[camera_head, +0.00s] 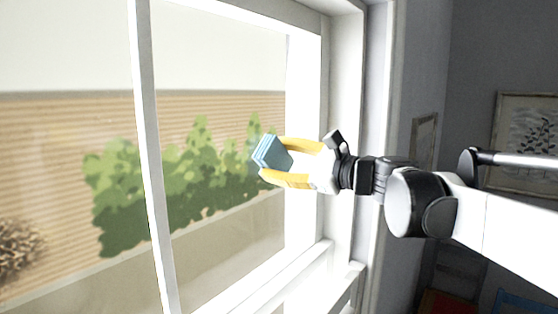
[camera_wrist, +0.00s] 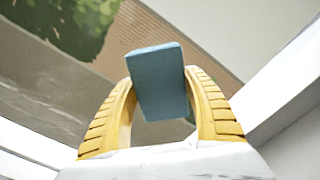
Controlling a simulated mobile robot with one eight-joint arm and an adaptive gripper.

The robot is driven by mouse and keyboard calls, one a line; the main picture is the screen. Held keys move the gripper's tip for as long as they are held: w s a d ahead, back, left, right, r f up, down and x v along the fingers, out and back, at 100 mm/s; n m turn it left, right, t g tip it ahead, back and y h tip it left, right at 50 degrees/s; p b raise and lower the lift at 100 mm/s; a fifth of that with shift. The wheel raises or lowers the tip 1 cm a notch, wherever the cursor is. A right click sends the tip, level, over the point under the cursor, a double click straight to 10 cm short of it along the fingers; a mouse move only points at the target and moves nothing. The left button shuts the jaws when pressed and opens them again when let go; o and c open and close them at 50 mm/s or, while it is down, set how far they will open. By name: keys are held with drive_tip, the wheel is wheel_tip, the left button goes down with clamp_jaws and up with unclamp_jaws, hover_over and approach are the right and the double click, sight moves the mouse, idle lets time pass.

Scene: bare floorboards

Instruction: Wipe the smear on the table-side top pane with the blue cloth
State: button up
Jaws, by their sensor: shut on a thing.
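The blue cloth (camera_head: 266,152) is a folded, block-like pad. It also shows in the wrist view (camera_wrist: 158,75), upright and slightly tilted. My gripper (camera_head: 277,160) has yellow fingers closed on the two sides of the cloth; the same grip shows in the wrist view (camera_wrist: 160,90). The cloth is in front of the right part of the large window pane (camera_head: 225,105), near its right frame. I cannot tell whether the cloth touches the glass. I cannot clearly make out the smear; the part of the pane behind the cloth and gripper is hidden.
A white upright bar (camera_head: 150,150) divides the window at left. The white right frame (camera_head: 304,90) and lower rail (camera_head: 270,280) border the pane close to my gripper. Green bushes (camera_head: 190,175) show beyond the glass. A framed picture (camera_head: 527,140) hangs on the wall at right.

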sight(267, 163)
drive_tip(key=shift+w+a, duration=0.2)
drive_tip(key=shift+a, duration=0.1)
drive_tip(key=shift+s, duration=0.1)
drive_tip(key=shift+s+a, duration=0.55)
drive_tip(key=shift+s, duration=0.2)
drive_tip(key=shift+s+a, duration=0.55)
drive_tip(key=shift+s, duration=0.2)
drive_tip(key=shift+a, duration=0.2)
drive_tip(key=shift+w+d, duration=0.65)
drive_tip(key=shift+w, duration=0.2)
drive_tip(key=shift+w+d, duration=0.65)
drive_tip(key=shift+w, duration=0.15)
drive_tip(key=shift+s+d, duration=0.35)
drive_tip(key=shift+d, duration=0.15)
drive_tip(key=shift+v, duration=2.25)
